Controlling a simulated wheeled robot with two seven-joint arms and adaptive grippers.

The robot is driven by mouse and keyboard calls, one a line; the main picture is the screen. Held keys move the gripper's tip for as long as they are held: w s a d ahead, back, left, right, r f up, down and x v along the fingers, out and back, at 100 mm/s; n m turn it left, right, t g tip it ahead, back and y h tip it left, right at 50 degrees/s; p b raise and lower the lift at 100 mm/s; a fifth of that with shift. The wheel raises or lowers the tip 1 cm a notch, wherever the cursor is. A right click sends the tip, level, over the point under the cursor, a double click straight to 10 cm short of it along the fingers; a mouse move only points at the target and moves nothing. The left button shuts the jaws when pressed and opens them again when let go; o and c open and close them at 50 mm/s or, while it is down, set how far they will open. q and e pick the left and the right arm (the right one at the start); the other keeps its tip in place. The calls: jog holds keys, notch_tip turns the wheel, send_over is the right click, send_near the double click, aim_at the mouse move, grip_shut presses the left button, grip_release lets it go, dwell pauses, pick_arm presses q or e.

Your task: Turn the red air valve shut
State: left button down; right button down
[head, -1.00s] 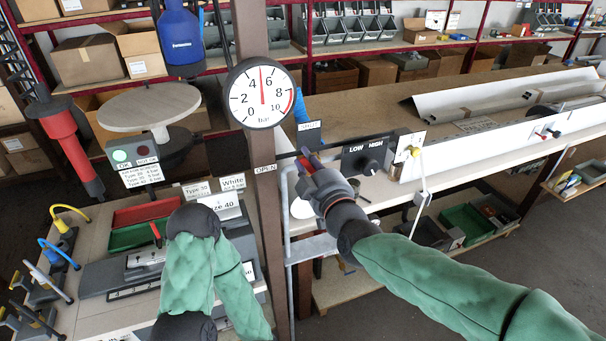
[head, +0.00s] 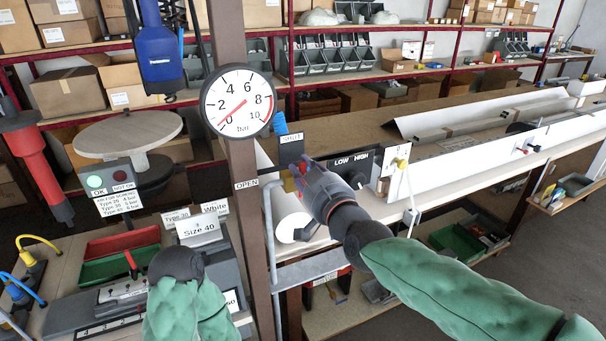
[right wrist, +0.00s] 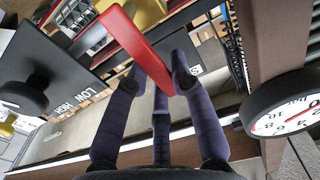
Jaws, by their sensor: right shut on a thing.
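The red air valve's flat lever (right wrist: 138,48) shows large in the right wrist view, between the fingers of my right gripper (right wrist: 158,80). In the head view only a small red part of the lever (head: 302,167) shows at the fingertips; my gripper hides the rest. My right gripper (head: 307,182) is shut on the lever, to the right of the brown post. The round pressure gauge (head: 238,102) on the post has its needle near 0 bar. An OPEN label (head: 246,184) is on the post. My left arm reaches in at lower left; its gripper does not show.
A LOW/HIGH knob panel (head: 350,168) stands just right of my right gripper. The brown post (head: 233,45) stands left of it. A white roll (head: 293,226) lies below. The left bench holds red and green trays (head: 120,250).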

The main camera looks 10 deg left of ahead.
dwell(0.3)
jog(key=c, duration=1)
grip_release()
jog(key=shift+c, duration=0.2)
jog(key=shift+d, duration=0.1)
jog(key=v, duration=1.2)
jog(key=shift+w+f, duration=0.1)
jog(key=shift+f, duration=0.05)
